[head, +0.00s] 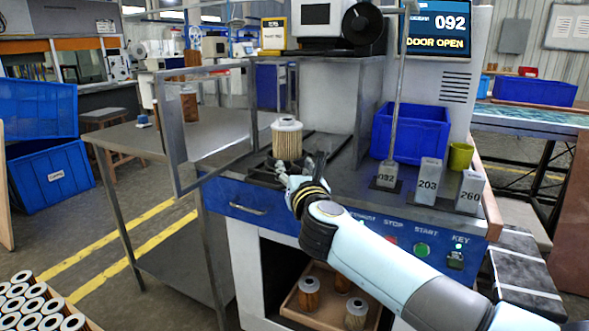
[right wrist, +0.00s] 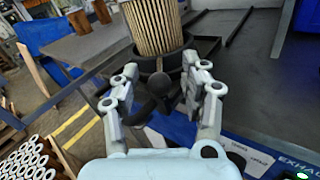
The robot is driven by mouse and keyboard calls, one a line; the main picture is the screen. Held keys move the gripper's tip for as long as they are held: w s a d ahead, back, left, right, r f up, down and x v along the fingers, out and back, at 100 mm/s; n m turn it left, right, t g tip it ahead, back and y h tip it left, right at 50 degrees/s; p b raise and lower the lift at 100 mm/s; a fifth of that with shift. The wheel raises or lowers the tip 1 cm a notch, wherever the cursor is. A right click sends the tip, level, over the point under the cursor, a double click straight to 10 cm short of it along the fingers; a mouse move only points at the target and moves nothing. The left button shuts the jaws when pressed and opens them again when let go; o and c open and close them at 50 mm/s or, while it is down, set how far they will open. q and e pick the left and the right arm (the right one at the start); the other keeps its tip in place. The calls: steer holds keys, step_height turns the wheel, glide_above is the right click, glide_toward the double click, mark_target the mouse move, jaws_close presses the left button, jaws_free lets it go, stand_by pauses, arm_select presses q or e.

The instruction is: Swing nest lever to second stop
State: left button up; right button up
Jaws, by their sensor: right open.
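A pleated tan filter cartridge (head: 287,139) stands upright in a dark nest (head: 262,172) on the machine's worktop. In the right wrist view the cartridge (right wrist: 156,24) rises from the dark ring of the nest (right wrist: 172,62). A black lever knob (right wrist: 160,84) shows in front of the ring, between the fingers of my right gripper (right wrist: 161,68). Those fingers are open, with one on each side of the knob; contact is not clear. In the head view my right gripper (head: 302,172) is at the nest's front and hides part of it. My left gripper is not in view.
An open framed door (head: 172,135) stands left of the nest. Blocks marked 203 (head: 428,182) and 260 (head: 470,189), another block and a blue bin (head: 411,132) stand to the right. Buttons line the front panel below.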

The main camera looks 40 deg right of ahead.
steer(key=v, duration=1.1)
steer(key=shift+d, duration=0.1)
steer(key=shift+c, duration=0.3)
steer(key=shift+c, duration=1.3)
steer(key=n, duration=0.3)
steer(key=shift+s+d+r+n, duration=0.15)
steer(key=shift+d+r+n, duration=0.1)
steer(key=shift+n, duration=0.15)
steer(key=c, duration=0.4)
steer(key=n, duration=0.2)
steer(key=s+d+n, duration=0.1)
steer(key=n, duration=0.1)
steer(key=s+d+n, duration=0.1)
steer(key=n, duration=0.2)
steer(key=shift+d+f+h, duration=0.15)
steer(key=shift+f+h, duration=0.15)
steer(key=shift+f, duration=0.05)
jaws_close()
steer(key=s+d+f+n+b, duration=0.1)
steer(key=s+d+f+n, duration=0.2)
steer(key=n, duration=0.5)
steer(key=w+d+r+t+y, duration=0.1)
steer(key=w+r, duration=0.1)
steer(key=w, duration=0.8)
steer(key=shift+w+d+b, duration=0.2)
steer(key=shift+w+b, duration=0.05)
steer(key=shift+b, duration=0.2)
